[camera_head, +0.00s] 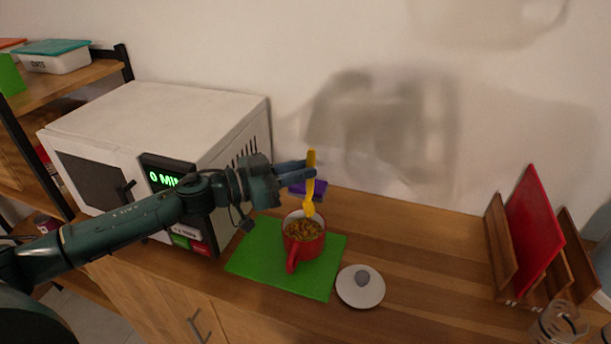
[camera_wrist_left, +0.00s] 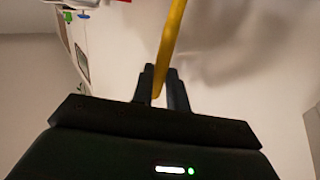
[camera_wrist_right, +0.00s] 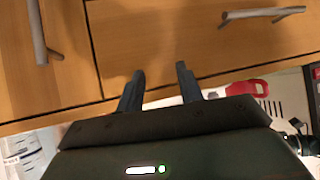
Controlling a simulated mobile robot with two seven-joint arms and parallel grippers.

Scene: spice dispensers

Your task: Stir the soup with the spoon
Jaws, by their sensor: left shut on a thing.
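A yellow spoon (camera_head: 310,185) stands roughly upright above a red mug of soup (camera_head: 304,243). My left gripper (camera_head: 308,172) is shut on the spoon's handle. The spoon's handle also shows between the fingers in the left wrist view (camera_wrist_left: 170,45). The spoon's bowl is at the far rim of the mug; I cannot tell whether it touches the soup. The mug stands on a green board (camera_head: 256,253), its handle toward the front. My right gripper (camera_wrist_right: 160,85) shows only in the right wrist view, with its fingers apart and nothing between them, in front of wooden drawers (camera_wrist_right: 160,40).
A white lid (camera_head: 352,290) with a grey knob lies right of the board. A white microwave (camera_head: 165,115) stands at left. A purple item (camera_head: 318,190) is behind the mug. A rack with a red board (camera_head: 534,230) stands at right. The counter between is clear.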

